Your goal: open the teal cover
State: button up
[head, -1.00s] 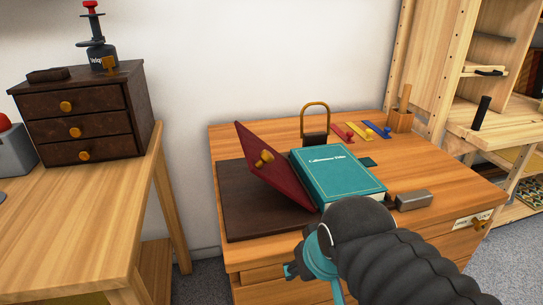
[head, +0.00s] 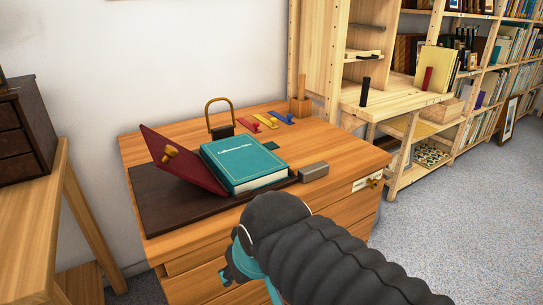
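A teal book (head: 243,161) lies with its teal cover shut on top of the wooden cabinet (head: 335,156). Its title is on the cover, and its cream page edges show at the front. A dark red panel (head: 185,160) with a brass knob (head: 170,152) stands tilted up at the book's left, over a dark brown board (head: 170,210). I cannot tell whether the panel touches the book. My gripper (head: 229,274) is in front of the cabinet, nearer the camera and below the book in the picture. Its fingers are mostly hidden behind my arm.
A padlock (head: 219,118) stands behind the book, with red, yellow and blue pieces (head: 266,121) to its right. A grey block (head: 313,171) is right of the book. A wooden table (head: 37,215) stands left and shelves (head: 480,90) right. The floor (head: 440,220) at right is clear.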

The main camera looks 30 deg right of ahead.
aim_at(241, 158)
jog(key=u, duration=0.05)
jog(key=k, duration=0.3)
jog(key=u, duration=2.95)
jog(key=k, duration=2.05)
jog(key=z, duration=2)
jog(key=i, duration=0.5)
jog(key=u, duration=0.05)
